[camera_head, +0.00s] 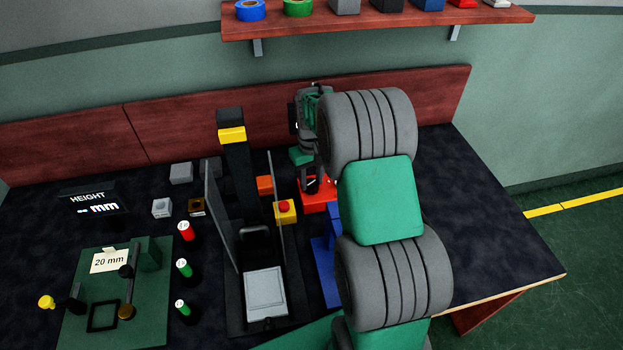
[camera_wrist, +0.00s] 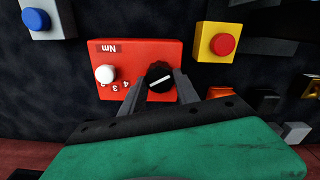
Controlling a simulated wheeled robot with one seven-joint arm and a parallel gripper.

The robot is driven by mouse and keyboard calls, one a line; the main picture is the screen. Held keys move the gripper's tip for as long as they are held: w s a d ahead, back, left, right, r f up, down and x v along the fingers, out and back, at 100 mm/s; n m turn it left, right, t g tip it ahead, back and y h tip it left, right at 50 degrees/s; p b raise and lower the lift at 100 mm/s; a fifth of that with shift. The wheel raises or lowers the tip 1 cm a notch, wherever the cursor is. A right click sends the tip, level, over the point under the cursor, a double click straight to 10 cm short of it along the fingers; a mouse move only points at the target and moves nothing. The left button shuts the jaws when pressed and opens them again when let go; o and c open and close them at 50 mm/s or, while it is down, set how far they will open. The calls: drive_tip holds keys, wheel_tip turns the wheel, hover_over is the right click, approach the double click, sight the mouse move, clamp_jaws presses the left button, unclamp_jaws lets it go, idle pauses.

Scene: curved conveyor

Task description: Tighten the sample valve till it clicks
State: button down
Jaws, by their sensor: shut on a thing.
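A red box (camera_wrist: 140,53) marked "Nm", upside down in the wrist view, carries a black knob (camera_wrist: 160,76) with a white pointer line. A white round knob (camera_wrist: 105,74) with small digits sits beside it. No label tells which is the sample valve. My gripper (camera_wrist: 159,88) has one finger on each side of the black knob and is shut on it. In the head view the red box (camera_head: 322,199) is partly hidden by my arm, and my gripper (camera_head: 311,178) is over its black knob.
A yellow box with a red button (camera_head: 284,208) stands just left of the red box. A black fixture with upright panels (camera_head: 222,215) is further left. Blue parts (camera_head: 326,265) lie in front. A green board (camera_head: 90,320) is at far left. The table's right side is clear.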

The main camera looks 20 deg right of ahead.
sight(312, 182)
drive_tip(key=m, duration=0.4)
drive_tip(key=c, duration=0.9)
unclamp_jaws()
wheel_tip(312, 182, up, 8)
drive_tip(key=shift+f+b, duration=0.1)
drive_tip(key=shift+b, duration=0.5)
